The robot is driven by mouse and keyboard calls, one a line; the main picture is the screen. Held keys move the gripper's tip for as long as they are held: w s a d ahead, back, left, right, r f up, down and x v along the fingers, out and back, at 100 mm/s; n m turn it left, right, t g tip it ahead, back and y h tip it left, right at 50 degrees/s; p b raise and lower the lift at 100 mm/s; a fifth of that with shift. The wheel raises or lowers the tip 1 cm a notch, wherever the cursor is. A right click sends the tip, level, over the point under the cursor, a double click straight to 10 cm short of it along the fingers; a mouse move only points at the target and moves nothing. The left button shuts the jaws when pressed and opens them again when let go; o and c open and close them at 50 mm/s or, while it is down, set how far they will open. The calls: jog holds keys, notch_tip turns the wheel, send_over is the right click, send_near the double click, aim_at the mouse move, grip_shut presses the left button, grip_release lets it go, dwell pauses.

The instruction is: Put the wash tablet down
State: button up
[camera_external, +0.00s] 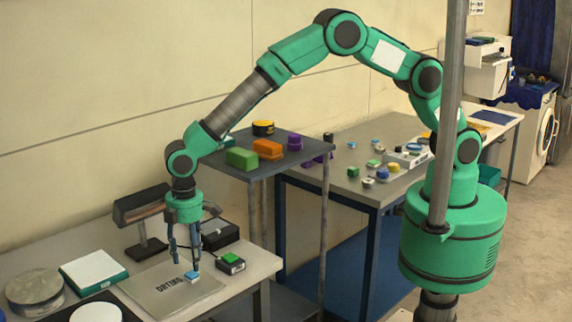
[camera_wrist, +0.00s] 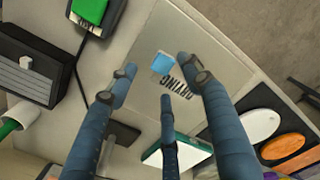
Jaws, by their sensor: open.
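The wash tablet (camera_external: 192,277), a small blue and white block, rests on a grey board (camera_external: 155,296) with dark lettering that seems to read DRYING. In the wrist view the tablet (camera_wrist: 162,63) shows its blue top and a pale side, beside the lettering on the board (camera_wrist: 215,65). My gripper (camera_external: 184,262) points down just above the board, close over the tablet. Its fingers are spread in the wrist view (camera_wrist: 158,72), with the tablet between and beyond the tips. It is open and holds nothing. I cannot tell whether a fingertip touches the tablet.
A box with a green button (camera_external: 231,263) and a black box (camera_external: 220,234) stand right of the board. A lamp-like stand (camera_external: 147,225) is behind. A green-edged white box (camera_external: 94,270) and a round tin (camera_external: 35,291) are left. A grey shelf (camera_external: 290,160) bears coloured blocks.

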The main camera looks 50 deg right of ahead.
aim_at(192, 272)
notch_tip(192, 272, up, 8)
jog(key=shift+f, duration=0.15)
dwell(0.7)
dwell(0.4)
